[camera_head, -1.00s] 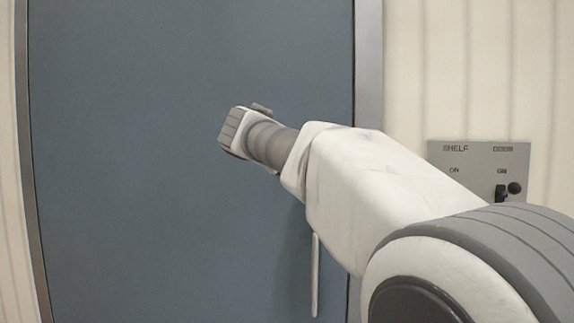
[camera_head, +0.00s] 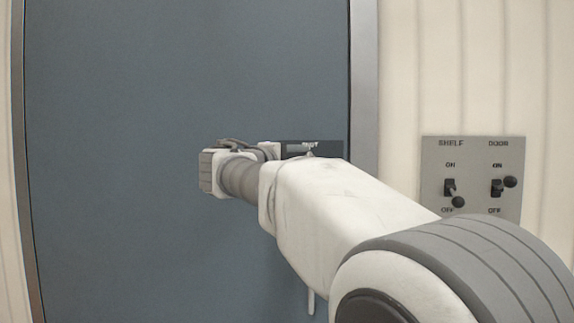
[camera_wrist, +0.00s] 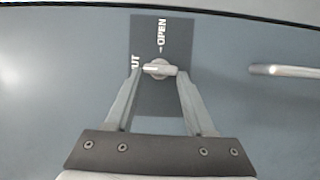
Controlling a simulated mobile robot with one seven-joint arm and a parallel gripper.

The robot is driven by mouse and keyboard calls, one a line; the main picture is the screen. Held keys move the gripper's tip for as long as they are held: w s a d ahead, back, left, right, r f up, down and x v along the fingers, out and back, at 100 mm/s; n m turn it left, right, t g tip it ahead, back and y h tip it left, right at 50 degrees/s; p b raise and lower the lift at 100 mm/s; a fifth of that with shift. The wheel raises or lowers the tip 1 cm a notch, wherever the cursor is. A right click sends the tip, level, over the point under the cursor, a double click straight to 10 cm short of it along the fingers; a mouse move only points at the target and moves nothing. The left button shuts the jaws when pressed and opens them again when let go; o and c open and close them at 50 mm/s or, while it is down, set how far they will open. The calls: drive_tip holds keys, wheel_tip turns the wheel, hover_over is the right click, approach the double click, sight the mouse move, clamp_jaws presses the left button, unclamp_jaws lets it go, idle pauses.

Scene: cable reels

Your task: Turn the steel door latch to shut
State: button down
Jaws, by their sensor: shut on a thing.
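The steel latch (camera_wrist: 159,69) shows in the wrist view as a small pale knob with a short bar on a dark plate (camera_wrist: 145,100). The bar lies crosswise, its left end beside the partly covered letters "UT"; "OPEN" is printed above it. My gripper (camera_wrist: 157,73) has its two fingertips at either side of the latch and is shut on it. In the head view the dark plate (camera_head: 331,150) shows just above my forearm, with its lettering partly visible; my arm hides the latch and fingertips.
The blue-grey door (camera_head: 150,100) fills the left and middle. Its pale bar handle (camera_wrist: 285,71) lies right of the latch in the wrist view. A grey switch panel (camera_head: 470,150) marked SHELF and DOOR is on the ribbed wall at right.

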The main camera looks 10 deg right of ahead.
idle(0.4)
drive_tip(key=shift+c, duration=1.3)
unclamp_jaws()
drive_tip(key=p+v, duration=0.1)
drive_tip(key=v, duration=1.6)
drive_tip(key=shift+s+f+p, duration=0.25)
drive_tip(key=shift+p, duration=0.1)
drive_tip(key=shift+a, duration=0.1)
